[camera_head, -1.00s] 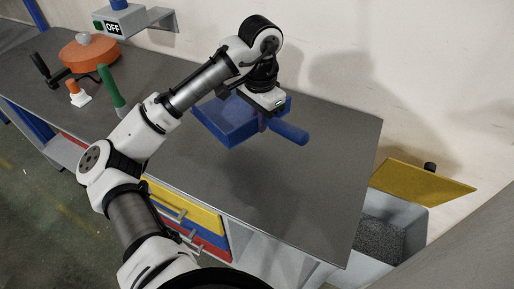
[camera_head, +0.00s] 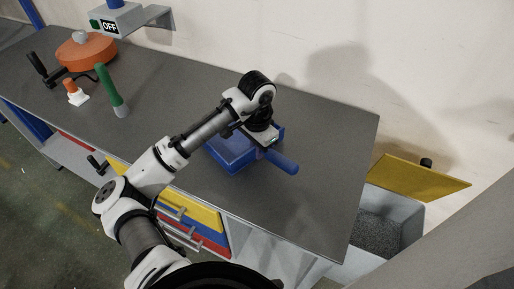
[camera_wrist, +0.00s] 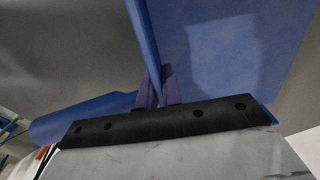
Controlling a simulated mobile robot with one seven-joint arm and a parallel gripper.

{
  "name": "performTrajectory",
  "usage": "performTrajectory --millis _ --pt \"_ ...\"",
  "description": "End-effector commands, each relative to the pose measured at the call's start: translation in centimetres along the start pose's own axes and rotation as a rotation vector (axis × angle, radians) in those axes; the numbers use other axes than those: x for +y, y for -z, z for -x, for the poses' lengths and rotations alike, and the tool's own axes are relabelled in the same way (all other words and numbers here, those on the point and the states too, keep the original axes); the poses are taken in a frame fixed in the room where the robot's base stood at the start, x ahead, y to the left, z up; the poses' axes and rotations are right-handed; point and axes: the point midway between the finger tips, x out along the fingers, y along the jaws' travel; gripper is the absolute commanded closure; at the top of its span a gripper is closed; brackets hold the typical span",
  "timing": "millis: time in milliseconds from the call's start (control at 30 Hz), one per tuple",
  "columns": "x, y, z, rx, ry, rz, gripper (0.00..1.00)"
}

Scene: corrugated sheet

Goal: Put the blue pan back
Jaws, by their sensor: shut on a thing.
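The blue pan (camera_head: 228,155) is square with a thick round handle (camera_head: 282,162) pointing right. It is over the grey worktop in the head view; I cannot tell whether it touches the surface. My gripper (camera_head: 262,146) is above the pan's handle side, shut on the pan's wall. In the wrist view the purple fingertips (camera_wrist: 156,90) pinch the thin blue wall, with the pan's inside (camera_wrist: 225,50) to the right and the handle (camera_wrist: 80,117) to the left. The gripper and arm hide part of the pan in the head view.
A box marked OFF (camera_head: 115,20) is behind. A grey bin (camera_head: 390,222) with a yellow lid (camera_head: 420,178) is at the right. The worktop's right part is clear.

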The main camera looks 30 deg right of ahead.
Motion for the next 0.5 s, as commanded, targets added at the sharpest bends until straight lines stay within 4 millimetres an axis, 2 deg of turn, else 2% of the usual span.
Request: performTrajectory --millis 167,200,333,500 --pt "0.0 0.01 -0.37 0.0 0.0 0.0 1.0" --pt "0.0 0.0 -0.3 0.0 0.0 0.0 0.89" --pt "-0.01 0.0 -0.28 -0.001 0.0 0.0 0.72" --pt "-0.01 0.0 -0.27 -0.001 0.0 0.0 0.71"
